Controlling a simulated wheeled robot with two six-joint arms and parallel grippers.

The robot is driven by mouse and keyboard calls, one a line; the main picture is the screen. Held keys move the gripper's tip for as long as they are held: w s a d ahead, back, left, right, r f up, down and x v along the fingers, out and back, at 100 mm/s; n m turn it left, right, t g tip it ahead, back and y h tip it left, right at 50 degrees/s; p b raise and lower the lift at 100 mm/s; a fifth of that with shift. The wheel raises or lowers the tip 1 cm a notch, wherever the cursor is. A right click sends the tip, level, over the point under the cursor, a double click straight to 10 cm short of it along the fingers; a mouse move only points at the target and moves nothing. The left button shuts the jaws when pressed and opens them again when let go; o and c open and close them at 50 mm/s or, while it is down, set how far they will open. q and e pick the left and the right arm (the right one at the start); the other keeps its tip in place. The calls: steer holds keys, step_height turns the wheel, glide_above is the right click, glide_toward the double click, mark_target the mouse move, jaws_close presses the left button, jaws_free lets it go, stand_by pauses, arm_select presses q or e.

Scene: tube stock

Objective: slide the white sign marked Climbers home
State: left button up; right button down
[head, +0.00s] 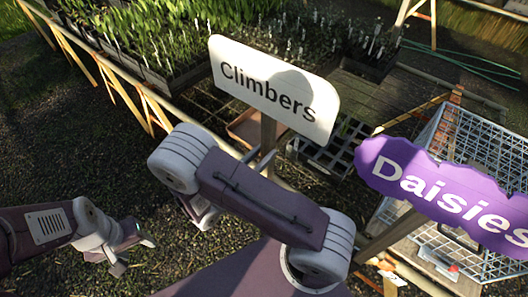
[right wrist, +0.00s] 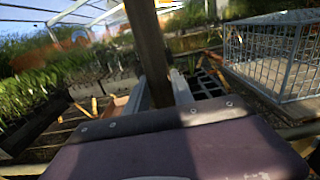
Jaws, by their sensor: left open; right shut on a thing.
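The white sign marked Climbers (head: 275,90) is up in the middle of the head view, tilted down to the right, its lettering facing me. Its wooden stake (head: 268,132) runs down between the fingers of my right gripper (head: 262,160), which is shut on it. In the right wrist view the stake (right wrist: 147,50) rises between the two grey fingers (right wrist: 162,92). The stake's lower end is hidden by my gripper and arm, so I cannot tell whether it touches anything. My left gripper (head: 135,255) is open and empty at the lower left, over gravel.
A purple Daisies sign (head: 440,195) on a wooden stake stands at the right. A wire cage (head: 480,140) is behind it. Plant trays (head: 150,75) fill the bench at the back left. A black crate (head: 325,150) sits behind my right gripper. Gravel is clear at left.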

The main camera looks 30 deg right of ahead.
steer(key=shift+f+b, duration=0.35)
steer(key=shift+f, duration=0.2)
steer(key=c, duration=1)
jaws_free()
steer(key=b+v, duration=0.1)
steer(key=v, duration=0.8)
steer(key=shift+a, duration=0.1)
